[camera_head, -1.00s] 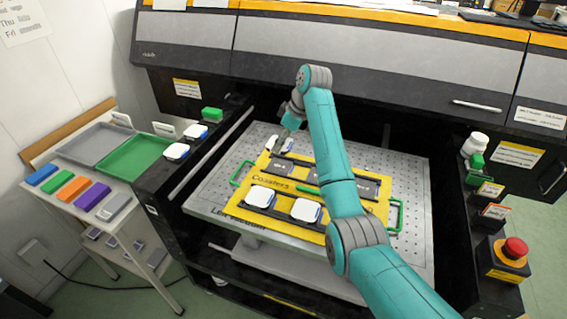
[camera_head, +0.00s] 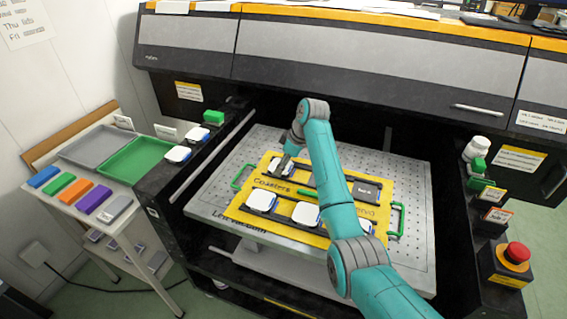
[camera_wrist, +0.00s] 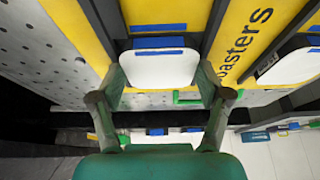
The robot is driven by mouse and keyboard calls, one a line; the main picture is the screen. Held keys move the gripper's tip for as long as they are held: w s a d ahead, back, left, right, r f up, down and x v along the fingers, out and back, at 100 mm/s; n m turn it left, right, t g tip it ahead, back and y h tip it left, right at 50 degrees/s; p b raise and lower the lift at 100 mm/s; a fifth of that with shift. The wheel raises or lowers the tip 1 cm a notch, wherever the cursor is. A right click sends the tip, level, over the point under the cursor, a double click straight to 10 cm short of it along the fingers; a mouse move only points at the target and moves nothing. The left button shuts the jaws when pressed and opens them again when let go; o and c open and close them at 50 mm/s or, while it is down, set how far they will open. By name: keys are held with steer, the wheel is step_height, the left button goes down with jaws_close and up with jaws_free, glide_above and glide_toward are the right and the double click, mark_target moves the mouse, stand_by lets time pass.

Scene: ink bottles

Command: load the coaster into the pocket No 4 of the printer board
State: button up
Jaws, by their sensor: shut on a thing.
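The white coaster (camera_wrist: 160,68) is between my gripper's fingers (camera_wrist: 163,78) in the wrist view, with a blue strip along its far edge. In the head view my gripper (camera_head: 286,163) is low over the far-left pocket of the yellow printer board (camera_head: 313,232), and the coaster (camera_head: 277,167) shows partly beside it. The coaster lines up with a dark pocket there; I cannot tell whether it touches the bottom. White coasters (camera_head: 261,201) (camera_head: 305,213) (camera_head: 364,226) lie in the near row. A far-row pocket at right (camera_head: 366,191) is dark and empty. Pocket numbers are not legible.
The board lies on a perforated metal bed (camera_head: 413,170). Green handles (camera_head: 397,219) stand at its sides. A green tray (camera_head: 134,163) is on the side table. The printer front (camera_head: 370,70) overhangs behind my arm.

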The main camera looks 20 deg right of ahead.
steer(key=o, duration=1.2)
steer(key=v, duration=1.2)
steer(key=shift+a+r, duration=0.1)
steer(key=shift+r, duration=0.05)
